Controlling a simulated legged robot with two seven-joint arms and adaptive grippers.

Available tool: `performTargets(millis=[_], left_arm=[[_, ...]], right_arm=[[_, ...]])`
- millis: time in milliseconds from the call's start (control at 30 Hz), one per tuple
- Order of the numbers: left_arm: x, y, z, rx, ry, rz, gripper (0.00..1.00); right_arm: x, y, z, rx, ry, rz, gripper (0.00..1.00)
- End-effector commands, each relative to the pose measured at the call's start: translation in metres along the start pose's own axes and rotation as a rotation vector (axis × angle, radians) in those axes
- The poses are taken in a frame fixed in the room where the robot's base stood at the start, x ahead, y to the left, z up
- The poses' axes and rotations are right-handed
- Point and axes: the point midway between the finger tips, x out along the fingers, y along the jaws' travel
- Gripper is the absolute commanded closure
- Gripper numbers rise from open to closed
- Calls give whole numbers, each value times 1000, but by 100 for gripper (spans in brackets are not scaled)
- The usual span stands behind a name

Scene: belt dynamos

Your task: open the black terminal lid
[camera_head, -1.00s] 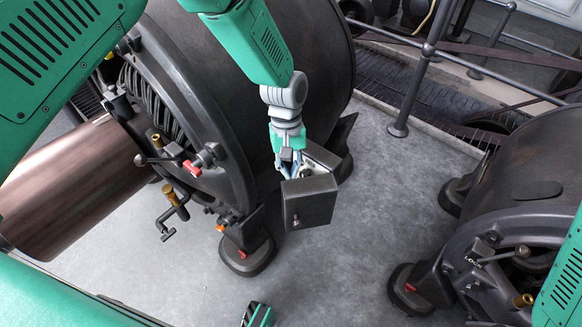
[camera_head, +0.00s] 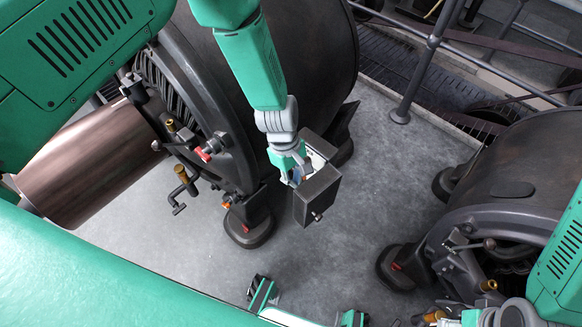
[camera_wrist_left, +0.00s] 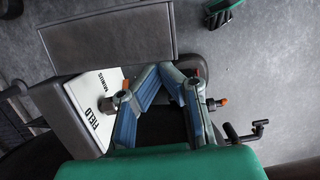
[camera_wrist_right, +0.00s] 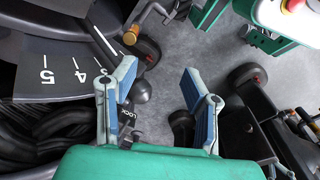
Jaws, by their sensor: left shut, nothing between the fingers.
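The black terminal lid (camera_head: 319,194) stands swung away from its box (camera_head: 318,146) beside the left dynamo. In the left wrist view the lid (camera_wrist_left: 108,43) is a dark panel, and the white face (camera_wrist_left: 101,99) marked FIELD MINUS shows uncovered. My left gripper (camera_head: 292,179) is at the lid's inner side, beside the white face. Its fingers (camera_wrist_left: 170,68) converge and hold nothing. I cannot tell whether they touch the lid. My right gripper (camera_wrist_right: 159,73) is open and empty beside a black ball-ended lever (camera_wrist_right: 141,91) and a numbered scale.
The left dynamo (camera_head: 290,60) has red-tipped and brass fittings near the box. A second dynamo (camera_head: 530,165) stands at the right. A railing (camera_head: 420,70) runs behind. Grey floor (camera_head: 340,260) lies clear between the machines.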

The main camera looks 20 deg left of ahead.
Motion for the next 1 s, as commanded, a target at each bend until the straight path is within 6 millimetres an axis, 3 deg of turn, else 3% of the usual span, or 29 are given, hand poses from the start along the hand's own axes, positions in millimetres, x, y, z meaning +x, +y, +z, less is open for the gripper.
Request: performTargets(millis=[200,767,1000], left_arm=[[1,0,8,-58,1,14,100],[2,-1,9,-74,0,19,100],[-9,-2,8,-75,0,19,100]], right_arm=[[-7,0,0,1,0,0,60],[-8,0,0,0,0,0,60],[-18,0,-1,1,0,0,60]])
